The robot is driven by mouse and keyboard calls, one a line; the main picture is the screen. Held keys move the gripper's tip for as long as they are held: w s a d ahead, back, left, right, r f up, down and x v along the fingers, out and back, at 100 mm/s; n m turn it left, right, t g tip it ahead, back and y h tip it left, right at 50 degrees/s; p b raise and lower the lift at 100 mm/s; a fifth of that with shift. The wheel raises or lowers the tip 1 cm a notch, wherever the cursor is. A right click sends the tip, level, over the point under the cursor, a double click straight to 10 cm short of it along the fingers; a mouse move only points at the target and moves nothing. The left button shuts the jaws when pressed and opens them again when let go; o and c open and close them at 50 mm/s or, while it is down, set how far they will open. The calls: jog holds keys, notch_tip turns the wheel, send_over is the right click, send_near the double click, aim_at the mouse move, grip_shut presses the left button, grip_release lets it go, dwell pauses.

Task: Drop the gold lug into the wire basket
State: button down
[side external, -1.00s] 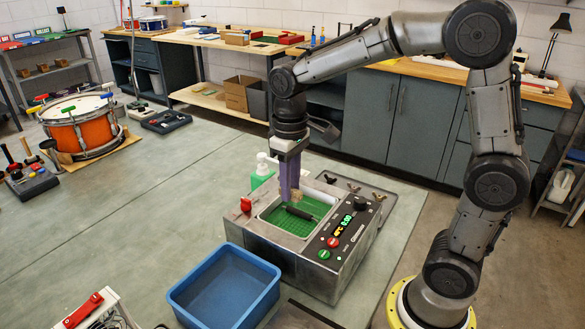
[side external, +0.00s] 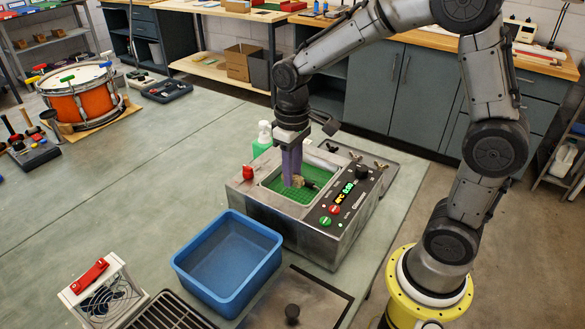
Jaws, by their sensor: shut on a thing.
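My gripper (side external: 290,184), with purple fingers, points down into the basin of the metal cleaner box. It is shut on a small gold-tan piece, the gold lug (side external: 298,181), which shows at the fingertips and is partly hidden by them. The green wire basket (side external: 289,195) sits inside the basin, with a dark bar or handle (side external: 310,185) just right of the lug. The lug appears inside or just above the basket's opening. I cannot tell whether it touches the mesh.
The cleaner box (side external: 290,220) has a lit panel and a red knob (side external: 248,172) at its left corner. A green bottle (side external: 262,140) stands behind it. An empty-looking blue tub (side external: 227,262) is in front. A fan unit (side external: 100,292) and a dark rack are at lower left.

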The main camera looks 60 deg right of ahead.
jog(key=c, duration=0.6)
grip_release()
jog(key=shift+r, duration=0.1)
notch_tip(320, 180, up, 14)
jog(key=shift+f, duration=0.15)
dwell(0.5)
jog(key=s+r+t, duration=0.2)
jog(key=s+r, duration=0.2)
jog(key=s, duration=0.1)
jog(key=shift+s+a+f+t, duration=0.15)
jog(key=shift+s+f+t, duration=0.45)
jog(key=shift+s+f, duration=1.1)
jog(key=shift+s+a+f+t, duration=0.1)
jog(key=shift+s+f+t, duration=0.75)
jog(key=shift+s, duration=1.45)
jog(key=shift+s+a+f+t, duration=0.15)
jog(key=shift+s+f+t, duration=0.2)
jog(key=shift+s+f, duration=1.5)
